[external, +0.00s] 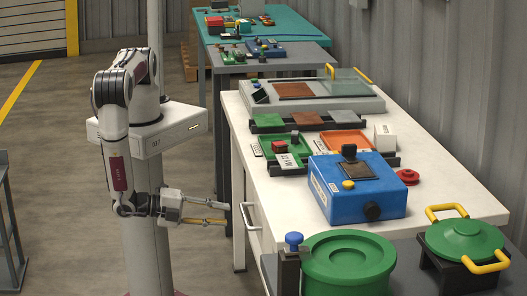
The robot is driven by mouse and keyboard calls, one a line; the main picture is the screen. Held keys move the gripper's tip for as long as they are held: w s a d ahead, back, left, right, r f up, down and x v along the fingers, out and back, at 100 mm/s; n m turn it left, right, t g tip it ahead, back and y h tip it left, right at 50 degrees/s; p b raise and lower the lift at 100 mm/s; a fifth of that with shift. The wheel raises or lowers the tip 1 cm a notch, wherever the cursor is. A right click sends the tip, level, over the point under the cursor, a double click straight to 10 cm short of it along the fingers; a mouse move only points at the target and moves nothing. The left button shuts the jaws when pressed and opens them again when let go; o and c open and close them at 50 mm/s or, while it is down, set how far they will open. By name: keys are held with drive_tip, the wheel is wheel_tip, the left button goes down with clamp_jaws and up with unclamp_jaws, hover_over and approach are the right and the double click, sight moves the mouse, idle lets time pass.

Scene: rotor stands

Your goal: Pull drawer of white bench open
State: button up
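The white bench (437,158) runs along the grey wall on the right. A pale bar handle (247,217) stands out from its left side, below the top edge. The drawer front behind the handle is hard to make out, and the drawer looks closed or nearly so. My gripper (227,214) is to the left of the handle, at about its height in the picture. A small gap shows between the fingertips and the handle.
On the bench are a blue box (333,205), green and orange trays, and a grey case (330,103). More benches are behind.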

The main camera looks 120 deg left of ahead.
sight(245, 215)
drive_tip(key=shift+a, duration=0.1)
drive_tip(key=shift+x, duration=3.8)
clamp_jaws()
